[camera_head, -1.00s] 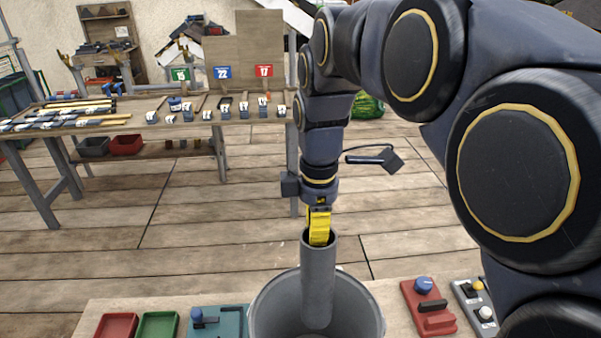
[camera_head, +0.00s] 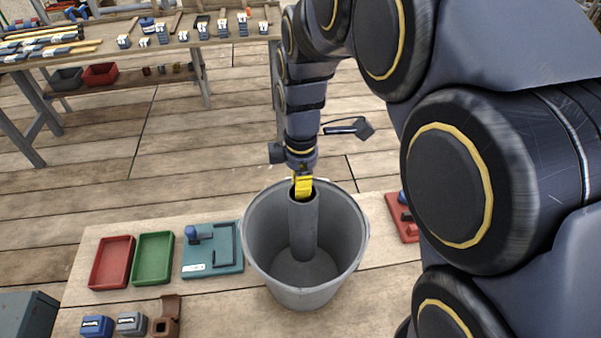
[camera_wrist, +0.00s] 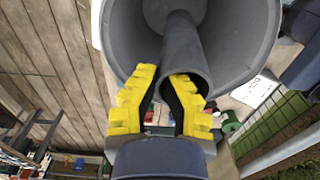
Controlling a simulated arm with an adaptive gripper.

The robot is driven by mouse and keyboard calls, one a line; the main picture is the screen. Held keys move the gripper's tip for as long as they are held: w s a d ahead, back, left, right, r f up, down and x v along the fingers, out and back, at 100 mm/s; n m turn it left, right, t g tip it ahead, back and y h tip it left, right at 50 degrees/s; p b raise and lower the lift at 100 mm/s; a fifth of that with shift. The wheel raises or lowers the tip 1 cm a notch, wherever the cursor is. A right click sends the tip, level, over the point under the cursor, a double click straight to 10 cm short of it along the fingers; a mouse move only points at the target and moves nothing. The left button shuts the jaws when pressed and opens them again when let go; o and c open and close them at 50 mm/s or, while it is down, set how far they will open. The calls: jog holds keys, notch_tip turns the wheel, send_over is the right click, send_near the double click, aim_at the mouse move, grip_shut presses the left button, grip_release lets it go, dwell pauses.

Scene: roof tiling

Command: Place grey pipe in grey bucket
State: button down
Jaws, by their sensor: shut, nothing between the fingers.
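The grey pipe (camera_head: 303,228) stands nearly upright inside the grey bucket (camera_head: 262,262), its lower end close to the bucket floor. I cannot tell whether it touches the floor. My gripper (camera_head: 303,186) is at the pipe's upper end, with yellow fingers pointing down. In the wrist view, my gripper (camera_wrist: 166,78) has its fingers at the open rim of the pipe (camera_wrist: 182,45), the right finger overlapping the opening. The fingers are shut with nothing held between them. The bucket (camera_wrist: 245,45) surrounds the pipe there.
The bucket stands on a wooden bench (camera_head: 215,290). Left of it are a red tray (camera_head: 111,262), a green tray (camera_head: 153,258) and a teal board (camera_head: 212,252). A red device (camera_head: 402,218) is at the right. A long work table (camera_head: 100,48) stands behind, across open floor.

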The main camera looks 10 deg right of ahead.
jog(key=shift+f, duration=0.1)
jog(key=c, duration=1.1)
grip_release()
jog(key=s+d+r+m, duration=0.1)
jog(key=s+m, duration=0.5)
jog(key=s, duration=0.1)
jog(key=s+d+r+m+g, duration=0.1)
jog(key=s+r+m, duration=0.1)
jog(key=s+m, duration=0.4)
jog(key=s+d+r+m, duration=0.1)
jog(key=s+d+m, duration=0.1)
jog(key=s+m, duration=0.4)
jog(key=shift+s+r+g, duration=0.15)
jog(key=shift+s+g, duration=0.05)
jog(key=shift+s, duration=0.6)
jog(key=shift+s+r+g, duration=0.15)
jog(key=shift+s+g, duration=0.05)
jog(key=shift+s, duration=0.55)
